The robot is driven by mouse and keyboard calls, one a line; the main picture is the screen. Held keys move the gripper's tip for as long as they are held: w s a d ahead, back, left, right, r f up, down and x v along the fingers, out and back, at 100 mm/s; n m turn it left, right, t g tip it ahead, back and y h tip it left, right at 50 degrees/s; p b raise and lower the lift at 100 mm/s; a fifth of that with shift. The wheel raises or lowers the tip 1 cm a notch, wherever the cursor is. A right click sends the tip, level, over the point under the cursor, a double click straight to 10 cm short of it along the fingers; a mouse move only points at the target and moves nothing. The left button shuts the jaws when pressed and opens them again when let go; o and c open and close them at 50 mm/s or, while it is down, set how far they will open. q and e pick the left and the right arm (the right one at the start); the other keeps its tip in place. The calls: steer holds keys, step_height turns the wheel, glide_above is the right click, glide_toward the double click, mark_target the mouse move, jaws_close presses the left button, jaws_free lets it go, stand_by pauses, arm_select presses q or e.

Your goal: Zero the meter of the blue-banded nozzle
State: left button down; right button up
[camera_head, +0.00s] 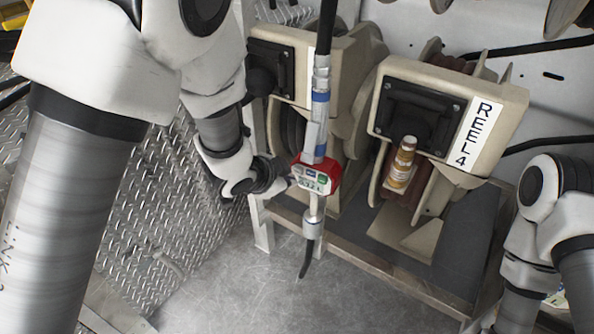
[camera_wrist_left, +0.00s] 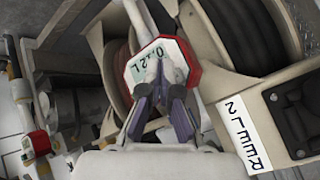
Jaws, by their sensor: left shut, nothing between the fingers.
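The blue-banded nozzle (camera_head: 320,97) hangs upright on a black hose in the head view, its spout pointing down. Its red-rimmed meter (camera_head: 316,178) has a pale face with a digital display and small green buttons. The meter shows close up in the left wrist view (camera_wrist_left: 187,72), its display turned and not surely legible. My left gripper (camera_head: 287,178) is shut and empty, at the left side of the meter. In the left wrist view its fingertips (camera_wrist_left: 161,78) overlap the meter's face; I cannot tell whether they touch it. My right gripper is out of view.
A beige reel housing labelled REEL 4 (camera_head: 450,110) stands right of the nozzle, with an amber-labelled bottle-like part (camera_head: 401,165) at its front. Another red meter (camera_wrist_left: 37,143) shows at the left wrist view's left edge. My right arm is at lower right. Grey floor (camera_head: 270,295) is open in front.

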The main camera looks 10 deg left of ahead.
arm_select(q)
steer(key=shift+w, duration=0.1)
steer(key=shift+w+d+p, duration=0.1)
steer(key=shift+w+p, duration=0.2)
steer(key=shift+p, duration=0.05)
steer(key=shift+w+d+p, duration=0.2)
steer(key=shift+w+p, duration=0.2)
steer(key=shift+w, duration=0.3)
stand_by(0.8)
stand_by(0.5)
steer(key=shift+s+a, duration=0.15)
steer(key=shift+s, duration=0.45)
steer(key=shift+s+a, duration=0.15)
steer(key=shift+s, duration=0.4)
steer(key=shift+b, duration=0.3)
